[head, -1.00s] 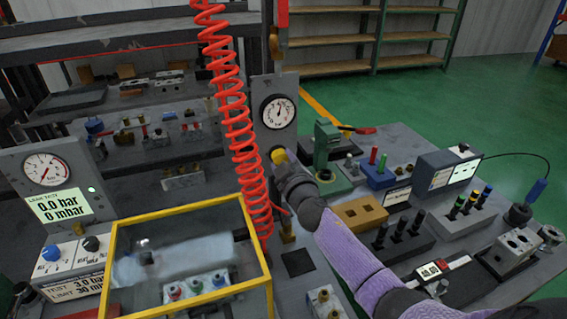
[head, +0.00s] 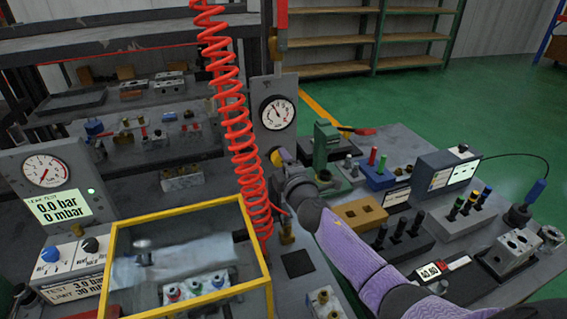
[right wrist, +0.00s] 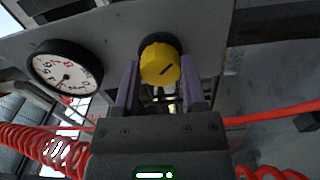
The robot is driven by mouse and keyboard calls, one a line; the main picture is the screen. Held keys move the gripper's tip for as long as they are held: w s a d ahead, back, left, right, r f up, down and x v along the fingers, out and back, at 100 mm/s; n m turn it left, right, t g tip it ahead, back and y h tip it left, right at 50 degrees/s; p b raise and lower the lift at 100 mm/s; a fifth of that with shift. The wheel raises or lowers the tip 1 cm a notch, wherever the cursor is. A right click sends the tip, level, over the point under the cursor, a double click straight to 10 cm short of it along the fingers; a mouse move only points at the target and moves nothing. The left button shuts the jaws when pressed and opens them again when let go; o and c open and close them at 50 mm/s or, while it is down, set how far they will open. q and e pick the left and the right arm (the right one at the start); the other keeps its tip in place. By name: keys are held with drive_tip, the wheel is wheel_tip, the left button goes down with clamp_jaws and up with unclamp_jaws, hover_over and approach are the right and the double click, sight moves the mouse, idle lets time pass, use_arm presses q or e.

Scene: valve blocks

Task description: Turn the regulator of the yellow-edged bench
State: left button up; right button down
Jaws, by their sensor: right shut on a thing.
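The regulator is a yellow knob (head: 276,158) on an upright grey panel (head: 262,136), below a round white gauge (head: 277,113). My right gripper (head: 281,160) is at the knob, with its arm coming in from the lower right. In the right wrist view the faceted yellow knob (right wrist: 160,66) carries a short dark slanted mark. The purple fingers of the right gripper (right wrist: 159,80) lie on either side of it, shut on it. The gauge also shows in the right wrist view (right wrist: 65,70). My left gripper is not in view.
A coiled red hose (head: 237,125) hangs just left of the panel. A yellow-edged clear box (head: 190,212) stands in front at left, beside a leak-test unit (head: 50,185). A green press (head: 325,150), blue block (head: 378,178) and tan block (head: 360,213) stand to the right.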

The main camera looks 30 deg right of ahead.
drive_tip(key=shift+n, duration=0.4)
drive_tip(key=shift+c, duration=0.7)
unclamp_jaws()
drive_tip(key=p+v, duration=0.1)
drive_tip(key=v, duration=0.9)
drive_tip(key=shift+p, duration=0.4)
